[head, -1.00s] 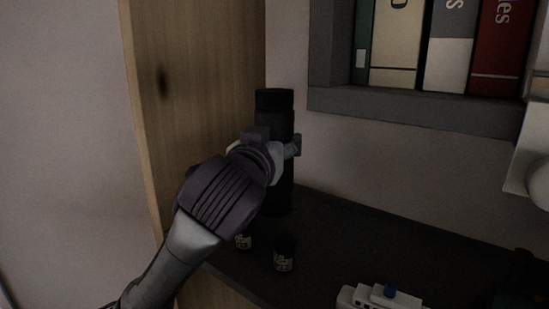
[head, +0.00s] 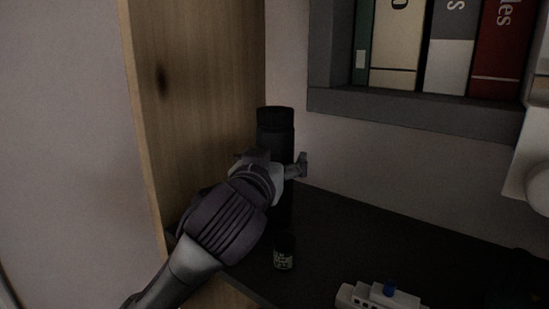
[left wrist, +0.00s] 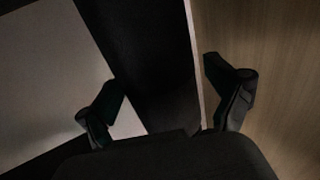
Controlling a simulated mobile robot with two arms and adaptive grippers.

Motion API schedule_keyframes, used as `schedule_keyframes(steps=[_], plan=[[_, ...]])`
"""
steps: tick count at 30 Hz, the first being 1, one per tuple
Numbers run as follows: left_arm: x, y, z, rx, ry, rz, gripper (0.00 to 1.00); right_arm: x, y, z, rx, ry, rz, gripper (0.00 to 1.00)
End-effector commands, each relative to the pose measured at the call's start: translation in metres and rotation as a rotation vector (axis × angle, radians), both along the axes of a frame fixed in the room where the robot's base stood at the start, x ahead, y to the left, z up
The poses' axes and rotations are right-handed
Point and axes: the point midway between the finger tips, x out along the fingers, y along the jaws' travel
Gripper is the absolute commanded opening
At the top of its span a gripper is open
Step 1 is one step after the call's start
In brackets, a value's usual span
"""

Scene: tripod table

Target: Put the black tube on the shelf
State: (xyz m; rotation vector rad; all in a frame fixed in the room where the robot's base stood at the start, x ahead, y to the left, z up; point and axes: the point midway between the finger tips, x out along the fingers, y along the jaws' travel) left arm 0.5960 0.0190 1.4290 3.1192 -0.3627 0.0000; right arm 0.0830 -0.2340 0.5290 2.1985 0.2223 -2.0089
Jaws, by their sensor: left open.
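The black tube (head: 276,135) stands upright in the corner by the wooden panel, on the dark surface, in the head view. Its lower part is partly hidden by my left gripper (head: 279,166), which is at the tube's middle. One fingertip shows to the tube's right; the other is mostly hidden. The left gripper is open. In the left wrist view, its fingers (left wrist: 168,98) are spread apart with a black shape between them; I cannot tell where the tube ends and the dark surface begins. A grey wall shelf (head: 420,113) holding books is at the upper right. My right gripper is not in view.
A small dark jar (head: 284,251) stands in front of the tube. A white boat-like object (head: 360,297) with a blue part is at the bottom. The wooden panel (head: 195,100) closes off the left side. The dark surface (head: 370,235) is clear at middle right.

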Motion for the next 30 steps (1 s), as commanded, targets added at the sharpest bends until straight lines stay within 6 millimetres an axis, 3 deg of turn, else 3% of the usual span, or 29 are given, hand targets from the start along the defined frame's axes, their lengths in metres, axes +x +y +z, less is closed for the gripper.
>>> schedule_keyframes(steps=[4, 8, 21, 30], plan=[[0.000, 0.000, 0.005, 0.001, -0.001, 0.000, 0.92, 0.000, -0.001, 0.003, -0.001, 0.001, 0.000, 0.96], [-0.015, 0.003, 0.000, -0.003, -0.002, -0.003, 0.92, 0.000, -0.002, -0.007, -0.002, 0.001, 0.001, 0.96], [-0.101, 0.023, 0.002, -0.002, -0.004, -0.004, 0.92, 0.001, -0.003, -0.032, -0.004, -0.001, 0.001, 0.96], [-0.117, 0.028, 0.002, 0.000, 0.000, 0.000, 0.92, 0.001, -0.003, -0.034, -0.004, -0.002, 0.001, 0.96]])
